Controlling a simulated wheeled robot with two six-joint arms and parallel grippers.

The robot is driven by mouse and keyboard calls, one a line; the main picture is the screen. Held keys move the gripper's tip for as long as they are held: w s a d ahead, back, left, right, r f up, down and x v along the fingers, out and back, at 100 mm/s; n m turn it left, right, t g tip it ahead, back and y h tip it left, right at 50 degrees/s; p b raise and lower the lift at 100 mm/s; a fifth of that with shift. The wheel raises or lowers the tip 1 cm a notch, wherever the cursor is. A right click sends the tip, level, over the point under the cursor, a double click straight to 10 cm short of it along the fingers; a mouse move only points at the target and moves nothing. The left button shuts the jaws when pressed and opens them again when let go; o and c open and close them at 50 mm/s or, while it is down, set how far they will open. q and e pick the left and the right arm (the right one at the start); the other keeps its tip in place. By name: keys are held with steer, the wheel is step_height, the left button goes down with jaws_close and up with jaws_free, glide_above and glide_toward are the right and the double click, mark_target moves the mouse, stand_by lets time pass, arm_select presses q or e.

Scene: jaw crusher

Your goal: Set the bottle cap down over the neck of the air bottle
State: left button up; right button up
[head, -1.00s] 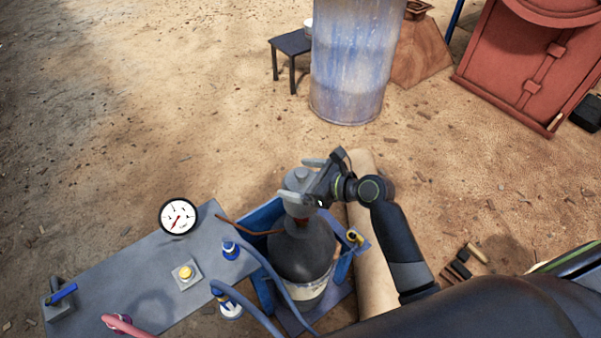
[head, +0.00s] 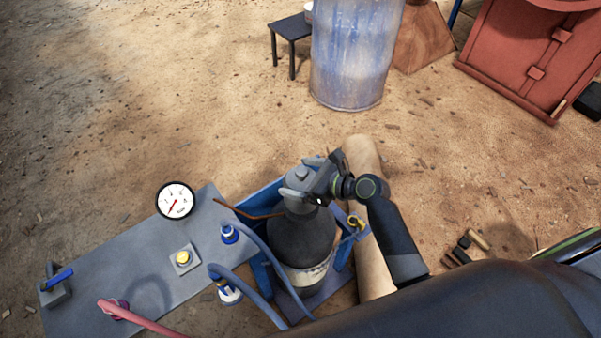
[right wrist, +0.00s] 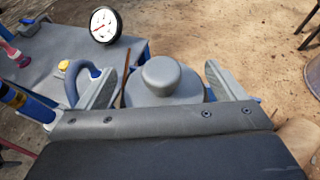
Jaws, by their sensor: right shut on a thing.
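The grey bottle cap (head: 296,181), with a rounded knob on top, is between the fingers of my right gripper (head: 303,180). The gripper is shut on it. The cap is upright over the top of the dark air bottle (head: 300,240), close against its shoulder, and the neck is hidden under it. I cannot tell whether it is fully seated. In the right wrist view the cap (right wrist: 162,85) is centred between the two grey fingers (right wrist: 160,88). The bottle stands in a blue holder (head: 262,201). My left gripper is not in view.
Left of the bottle is a grey panel table (head: 110,265) with a gauge (head: 175,201), a yellow button (head: 183,258) and blue hoses (head: 262,306). A tan post (head: 370,240) stands right beside the holder. A blue-white drum (head: 352,55) is at the back, with open ground between.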

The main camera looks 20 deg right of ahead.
steer(key=shift+f+b, duration=0.55)
steer(key=shift+f, duration=1.2)
steer(key=o, duration=0.9)
steer(key=shift+o, duration=0.2)
steer(key=v, duration=1.7)
steer(key=shift+d, duration=0.15)
steer(key=shift+s, duration=0.1)
